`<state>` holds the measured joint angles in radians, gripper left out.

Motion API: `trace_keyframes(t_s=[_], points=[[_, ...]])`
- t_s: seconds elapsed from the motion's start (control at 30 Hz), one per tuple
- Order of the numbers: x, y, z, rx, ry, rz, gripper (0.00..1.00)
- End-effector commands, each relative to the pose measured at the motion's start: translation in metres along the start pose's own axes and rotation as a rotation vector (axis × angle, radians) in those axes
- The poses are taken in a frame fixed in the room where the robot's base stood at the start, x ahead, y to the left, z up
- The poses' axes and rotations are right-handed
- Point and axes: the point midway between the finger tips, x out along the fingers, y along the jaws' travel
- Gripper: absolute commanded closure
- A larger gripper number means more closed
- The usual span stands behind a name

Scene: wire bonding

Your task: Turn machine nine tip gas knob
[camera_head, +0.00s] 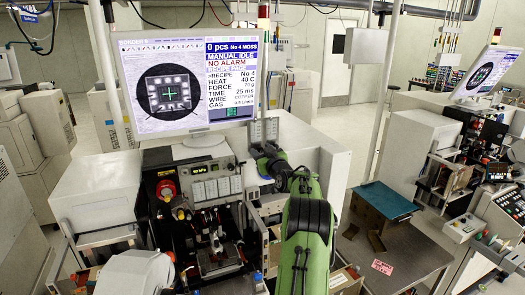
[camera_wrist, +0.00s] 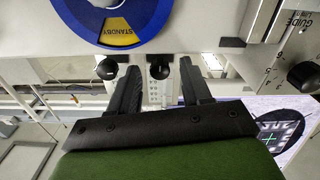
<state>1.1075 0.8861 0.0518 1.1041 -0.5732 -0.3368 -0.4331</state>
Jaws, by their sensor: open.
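In the wrist view, my gripper (camera_wrist: 160,68) is open, with its two black fingers spread apart. A round black knob (camera_wrist: 158,71) shows between the fingertips; I cannot tell whether they touch it. A second black knob (camera_wrist: 107,69) is just left of the left finger, and a third knob (camera_wrist: 302,75) is at the far right. No tip gas label or machine number is readable. In the head view, my green arm reaches to the right side of the near machine's front panel (camera_head: 200,167); the fingertips are hard to make out there.
A blue ring dial with a yellow STANDBY sector (camera_wrist: 118,38) is close above the fingers in the wrist view. A monitor (camera_head: 190,85) stands above the panel, and a bonding stage (camera_head: 217,258) is below. A side table (camera_head: 400,250) is at the right.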

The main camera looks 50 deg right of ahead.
Motion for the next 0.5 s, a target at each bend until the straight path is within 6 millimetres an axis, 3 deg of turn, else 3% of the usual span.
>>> trace_keyframes(t_s=[0.07, 0.4, 0.5], points=[[-0.0002, -0.0001, 0.0007, 0.0, 0.0, 0.0, 0.52], [-0.0005, -0.0001, 0.0007, -0.001, 0.0, 0.0, 1.0], [-0.0005, -0.0002, 0.0008, -0.002, 0.0, 0.0, 1.0]])
